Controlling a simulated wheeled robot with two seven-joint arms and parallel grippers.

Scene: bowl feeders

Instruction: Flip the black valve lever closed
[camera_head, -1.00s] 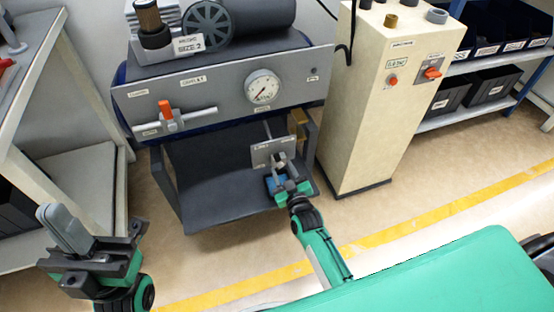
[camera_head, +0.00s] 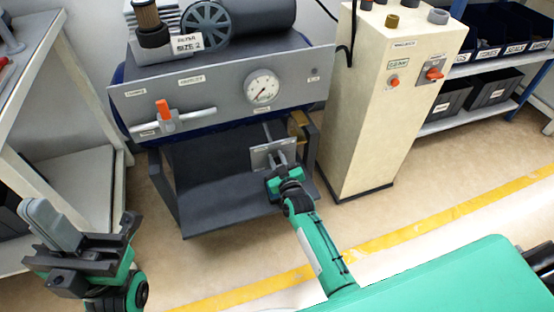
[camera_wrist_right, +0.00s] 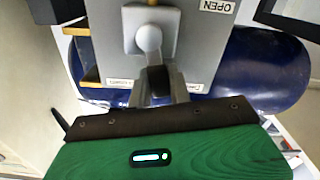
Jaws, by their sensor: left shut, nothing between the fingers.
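The black valve lever (camera_wrist_right: 158,80) shows in the right wrist view, below a pale round hub on a grey plate (camera_wrist_right: 188,45) with an OPEN label. The same small plate (camera_head: 262,156) shows in the head view, low under the machine's front panel. My right gripper (camera_head: 279,174) is in front of this plate and hides the lever there. In the wrist view its fingers (camera_wrist_right: 158,92) are on both sides of the lever; I cannot tell whether they press on it. My left gripper (camera_head: 50,222) is shut and empty at the lower left.
The machine's front panel (camera_head: 222,85) carries a round gauge (camera_head: 262,87) and an orange-handled valve (camera_head: 163,112). A beige cabinet (camera_head: 375,110) stands close to the right. A grey bench (camera_head: 65,158) stands at the left. Open floor lies in front.

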